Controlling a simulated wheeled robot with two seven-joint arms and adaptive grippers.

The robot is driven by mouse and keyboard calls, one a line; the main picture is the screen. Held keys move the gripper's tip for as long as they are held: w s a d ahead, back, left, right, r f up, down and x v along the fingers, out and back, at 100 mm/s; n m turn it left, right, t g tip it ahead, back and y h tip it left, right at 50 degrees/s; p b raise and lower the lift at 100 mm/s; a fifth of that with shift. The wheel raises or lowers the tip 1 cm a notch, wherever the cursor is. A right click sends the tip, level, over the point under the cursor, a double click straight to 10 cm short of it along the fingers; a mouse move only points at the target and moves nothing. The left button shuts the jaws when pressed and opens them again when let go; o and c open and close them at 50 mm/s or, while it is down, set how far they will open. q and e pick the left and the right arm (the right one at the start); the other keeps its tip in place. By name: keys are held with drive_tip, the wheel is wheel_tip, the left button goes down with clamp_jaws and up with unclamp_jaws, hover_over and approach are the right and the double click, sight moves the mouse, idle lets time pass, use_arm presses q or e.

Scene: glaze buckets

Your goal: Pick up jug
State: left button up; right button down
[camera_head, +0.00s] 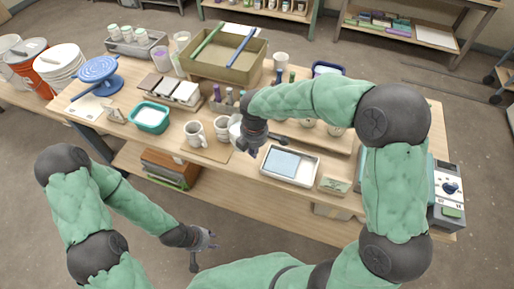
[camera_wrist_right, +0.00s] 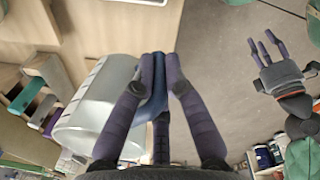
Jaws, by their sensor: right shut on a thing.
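The jug, a pale grey-white vessel (camera_wrist_right: 92,112), fills the left of the right wrist view, beside my right gripper (camera_wrist_right: 155,75). The gripper's dark fingers are closed together at the jug's side, seemingly on its handle, which they mostly hide. In the head view my right gripper (camera_head: 257,146) is over the front middle of the table. There the jug (camera_head: 235,130) shows only partly behind it. My left gripper (camera_head: 209,240) is open and empty, low in front of the table. Its spread fingers also show at the upper right of the right wrist view (camera_wrist_right: 268,50).
A beige mug (camera_head: 194,133) and stacked cups (camera_head: 221,130) stand left of the right gripper. A white tray (camera_head: 290,178) lies to its right. A teal tub (camera_head: 150,118) stands further left, and a large olive bin (camera_head: 226,70) at the back. Free floor lies before the table.

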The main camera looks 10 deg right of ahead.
drive_tip(key=s+a+r+p, duration=0.1)
drive_tip(key=s+a+r, duration=0.3)
drive_tip(key=s+a, duration=0.2)
drive_tip(key=shift+a+p, duration=0.4)
idle(0.3)
drive_tip(key=shift+r, duration=0.15)
idle(1.6)
